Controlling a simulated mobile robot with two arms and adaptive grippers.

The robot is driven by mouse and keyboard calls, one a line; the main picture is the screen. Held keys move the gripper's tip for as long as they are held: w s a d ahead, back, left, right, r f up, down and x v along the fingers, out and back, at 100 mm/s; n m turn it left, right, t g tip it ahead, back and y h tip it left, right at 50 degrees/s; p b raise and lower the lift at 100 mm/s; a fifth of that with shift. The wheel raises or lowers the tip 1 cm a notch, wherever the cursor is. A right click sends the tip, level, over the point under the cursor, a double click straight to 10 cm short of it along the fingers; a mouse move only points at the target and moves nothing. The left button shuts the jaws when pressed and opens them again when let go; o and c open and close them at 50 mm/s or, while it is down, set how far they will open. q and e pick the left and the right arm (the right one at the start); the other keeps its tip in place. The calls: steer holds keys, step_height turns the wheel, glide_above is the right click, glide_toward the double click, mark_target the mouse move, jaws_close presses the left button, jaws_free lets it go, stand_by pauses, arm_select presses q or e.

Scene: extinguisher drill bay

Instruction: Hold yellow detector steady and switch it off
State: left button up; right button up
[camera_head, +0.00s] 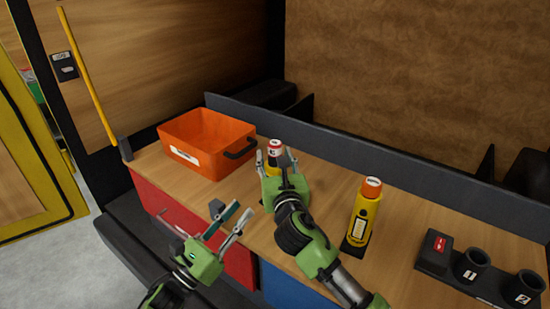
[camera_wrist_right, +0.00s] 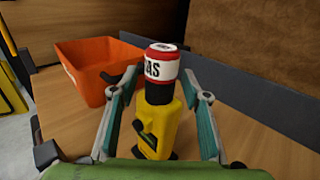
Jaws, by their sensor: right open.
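A yellow detector (camera_wrist_right: 158,128) with a black neck and a red-and-white cap stands upright on the bench; letters "AS" show on its cap. In the head view, its cap (camera_head: 275,146) shows and my right gripper hides most of its body. My right gripper (camera_wrist_right: 160,84) is open, with one finger on each side of the detector and gaps visible to both. My left gripper (camera_head: 238,212) is open and empty in front of the bench edge, lower left of the detector. A second yellow device (camera_head: 363,215) with an orange-red top stands upright to the right.
An orange bin (camera_head: 207,145) stands at the back left of the wooden bench. A black holder (camera_head: 445,262) with a red-marked block and two numbered cups is at the right. A low dark rail (camera_head: 400,161) runs along the back. A yellow pole (camera_head: 88,80) leans at the left.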

jaws_close()
steer(key=shift+c, duration=0.2)
jaws_free()
steer(key=shift+s, duration=0.15)
